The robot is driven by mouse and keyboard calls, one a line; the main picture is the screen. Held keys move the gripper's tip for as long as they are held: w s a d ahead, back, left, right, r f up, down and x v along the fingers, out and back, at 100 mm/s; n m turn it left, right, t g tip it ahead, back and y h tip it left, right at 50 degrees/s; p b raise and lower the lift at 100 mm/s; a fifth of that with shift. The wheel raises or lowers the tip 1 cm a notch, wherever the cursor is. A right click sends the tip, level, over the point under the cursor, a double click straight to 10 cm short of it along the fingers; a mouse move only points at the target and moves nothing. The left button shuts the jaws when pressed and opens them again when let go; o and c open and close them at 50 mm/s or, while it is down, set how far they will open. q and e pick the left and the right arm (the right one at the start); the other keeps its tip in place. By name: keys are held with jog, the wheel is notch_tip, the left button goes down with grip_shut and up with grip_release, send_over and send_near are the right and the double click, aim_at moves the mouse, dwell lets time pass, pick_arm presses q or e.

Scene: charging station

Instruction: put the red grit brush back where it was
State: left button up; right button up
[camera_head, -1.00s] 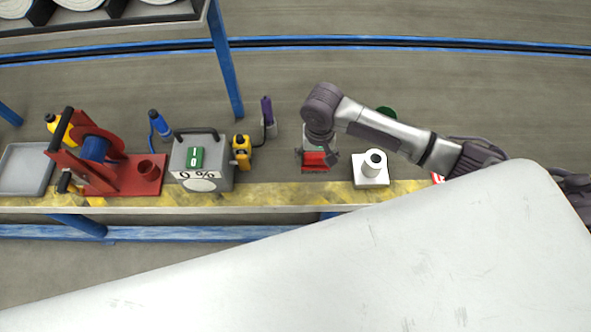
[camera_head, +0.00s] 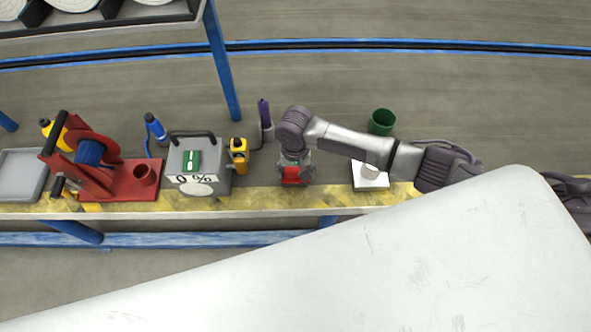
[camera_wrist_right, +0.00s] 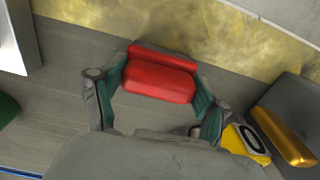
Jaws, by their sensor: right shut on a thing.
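I cannot tell whether the brush touches the bench top. My left gripper is not in view.
Left of the brush are a grey box with a percent display (camera_head: 200,172), a yellow device (camera_head: 239,154) and a purple-handled tool (camera_head: 264,115). Right are a white stand (camera_head: 370,180), partly behind my arm, and a green cup (camera_head: 382,122). A white surface (camera_head: 330,270) fills the foreground.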

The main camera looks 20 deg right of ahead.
aim_at(295, 170)
jog(key=o, duration=1)
jog(key=shift+f, duration=0.1)
notch_tip(295, 170, up, 12)
jog(key=shift+r+p, duration=0.2)
jog(key=shift+p, duration=0.85)
